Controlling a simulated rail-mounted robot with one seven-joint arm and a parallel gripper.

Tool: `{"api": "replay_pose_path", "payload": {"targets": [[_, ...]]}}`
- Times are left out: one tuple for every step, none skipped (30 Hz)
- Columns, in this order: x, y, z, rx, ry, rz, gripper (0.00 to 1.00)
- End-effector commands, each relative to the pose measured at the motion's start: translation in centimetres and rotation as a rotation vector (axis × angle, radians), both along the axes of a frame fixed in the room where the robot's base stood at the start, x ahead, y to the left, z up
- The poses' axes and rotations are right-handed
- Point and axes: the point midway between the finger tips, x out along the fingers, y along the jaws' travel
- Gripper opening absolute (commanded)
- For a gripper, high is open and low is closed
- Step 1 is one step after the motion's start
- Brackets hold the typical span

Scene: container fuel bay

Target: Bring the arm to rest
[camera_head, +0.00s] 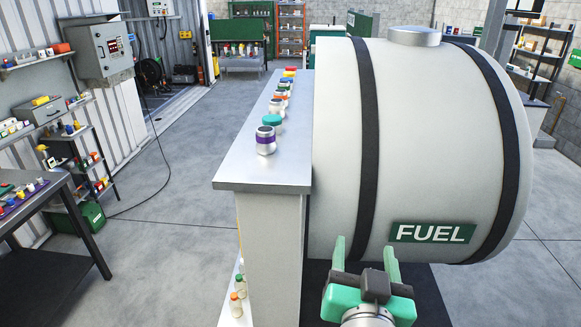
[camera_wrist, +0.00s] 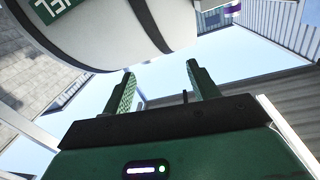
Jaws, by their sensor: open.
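My gripper (camera_head: 366,256) has two green fingers and shows at the bottom of the head view, in front of the tank's lower part. The fingers stand apart with nothing between them. In the wrist view my gripper (camera_wrist: 160,85) also shows its two fingers apart and empty, with the tank above them. The rest of my arm is mostly cut off by the lower edge of the head view.
A large white fuel tank (camera_head: 430,130) with black bands fills the right. Beside it, a grey counter (camera_head: 240,172) holds a row of several jars (camera_head: 266,141). A dark table (camera_head: 40,215) and shelves stand left. The floor between is largely clear.

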Motion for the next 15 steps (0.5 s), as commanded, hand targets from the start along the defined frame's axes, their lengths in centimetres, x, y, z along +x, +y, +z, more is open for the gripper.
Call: {"api": "replay_pose_path", "payload": {"targets": [[-1.0, 2.5, 3.8, -0.038, -0.087, 0.037, 0.59], [-1.8, 3.9, 6.0, -0.063, -0.141, 0.058, 0.59], [-3.0, 5.8, 8.8, -0.092, -0.212, 0.086, 0.59], [-4.1, 7.2, 11.0, -0.114, -0.268, 0.106, 0.59], [-5.4, 8.6, 13.0, -0.135, -0.324, 0.126, 0.59], [-7.3, 10.4, 15.6, -0.16, -0.401, 0.151, 0.59], [-8.8, 11.7, 17.4, -0.178, -0.459, 0.169, 0.59], [-10.6, 12.9, 19.2, -0.195, -0.518, 0.185, 0.59], [-13.0, 14.5, 21.4, -0.214, -0.598, 0.208, 0.59], [-14.1, 15.0, 24.2, -0.223, -0.631, 0.215, 0.59], [-13.5, 14.7, 27.3, -0.217, -0.614, 0.211, 0.59], [-13.4, 14.7, 29.6, -0.213, -0.608, 0.212, 0.59], [-13.3, 14.7, 30.9, -0.21, -0.607, 0.213, 0.59], [-13.3, 14.7, 32.1, -0.207, -0.607, 0.215, 0.59], [-13.3, 14.7, 33.6, -0.204, -0.606, 0.217, 0.59]]}}
